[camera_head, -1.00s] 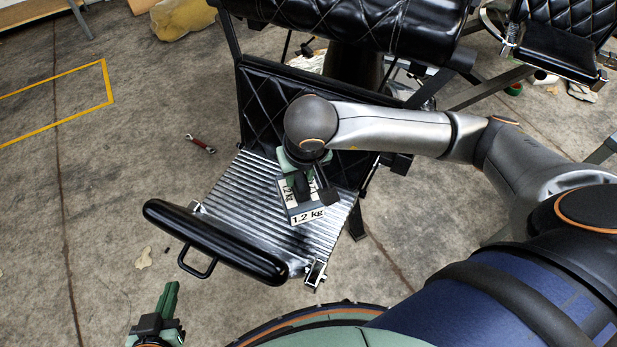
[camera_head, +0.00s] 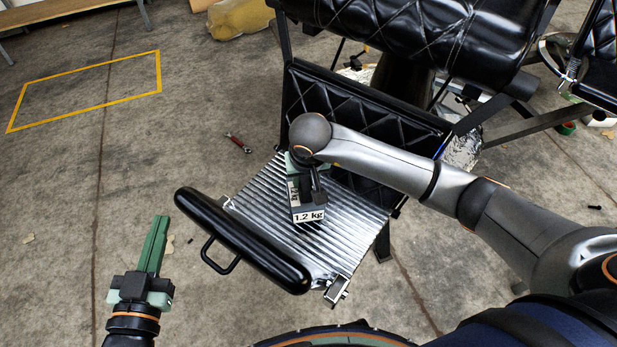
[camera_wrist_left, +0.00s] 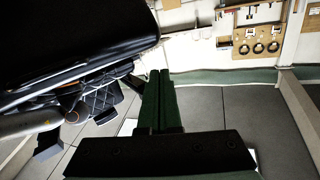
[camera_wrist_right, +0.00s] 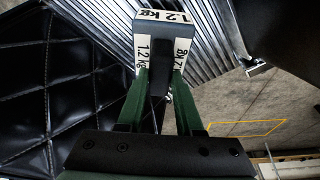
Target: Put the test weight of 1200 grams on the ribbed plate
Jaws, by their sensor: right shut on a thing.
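The test weight (camera_head: 309,214), a grey block with white "1.2 kg" labels, is over the middle of the ribbed plate (camera_head: 345,240), the silver footrest of the barber chair. My right gripper (camera_head: 303,186) is shut on it from above. In the right wrist view the weight (camera_wrist_right: 163,27) sits between the green fingers (camera_wrist_right: 160,85), with the ribbed plate (camera_wrist_right: 222,62) behind it. I cannot tell whether its underside touches the plate. My left gripper (camera_head: 152,245) is empty, its fingers together, left of the footrest; they also show in the left wrist view (camera_wrist_left: 160,95).
A black padded bar (camera_head: 240,240) with a handle lines the plate's near-left edge. The chair's black quilted panel (camera_head: 350,120) rises behind the plate. A red wrench (camera_head: 238,143) lies on the floor. The floor at left is clear around a yellow outline (camera_head: 85,90).

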